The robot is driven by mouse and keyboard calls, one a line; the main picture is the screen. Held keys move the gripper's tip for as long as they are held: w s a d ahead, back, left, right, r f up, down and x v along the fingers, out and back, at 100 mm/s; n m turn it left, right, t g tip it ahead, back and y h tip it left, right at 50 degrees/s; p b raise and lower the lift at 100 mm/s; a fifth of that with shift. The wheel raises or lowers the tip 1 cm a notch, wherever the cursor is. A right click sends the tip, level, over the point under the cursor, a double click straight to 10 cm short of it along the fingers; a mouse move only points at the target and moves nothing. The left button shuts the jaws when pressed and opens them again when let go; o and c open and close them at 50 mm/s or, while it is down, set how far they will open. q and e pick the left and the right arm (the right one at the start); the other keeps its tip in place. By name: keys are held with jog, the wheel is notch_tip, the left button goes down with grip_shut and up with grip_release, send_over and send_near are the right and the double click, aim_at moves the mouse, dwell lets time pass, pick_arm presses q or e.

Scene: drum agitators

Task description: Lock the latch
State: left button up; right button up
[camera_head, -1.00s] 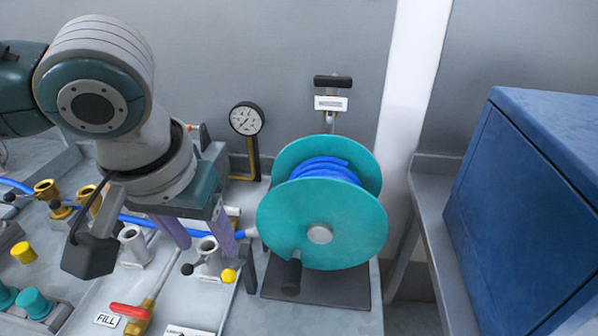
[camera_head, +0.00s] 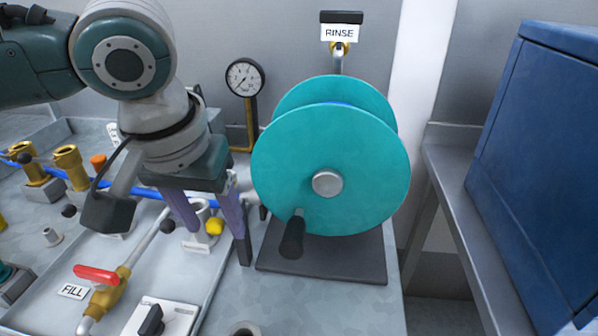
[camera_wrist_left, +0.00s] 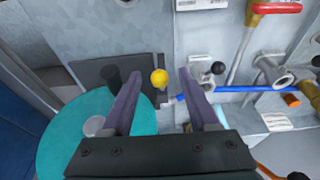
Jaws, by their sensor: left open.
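The latch's lower part is mostly hidden. My right gripper is not in view.
A dark post (camera_head: 243,235) stands between. A red-handled valve (camera_head: 97,274) and a switch box (camera_head: 160,318) are in front. A pressure gauge (camera_head: 244,77) stands behind.

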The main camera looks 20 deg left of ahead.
pick_arm(q)
jog(key=shift+w+f, duration=0.1)
jog(key=shift+f, duration=0.35)
jog(key=shift+r+p, duration=0.15)
jog(key=shift+p, duration=0.3)
grip_shut()
dwell(0.5)
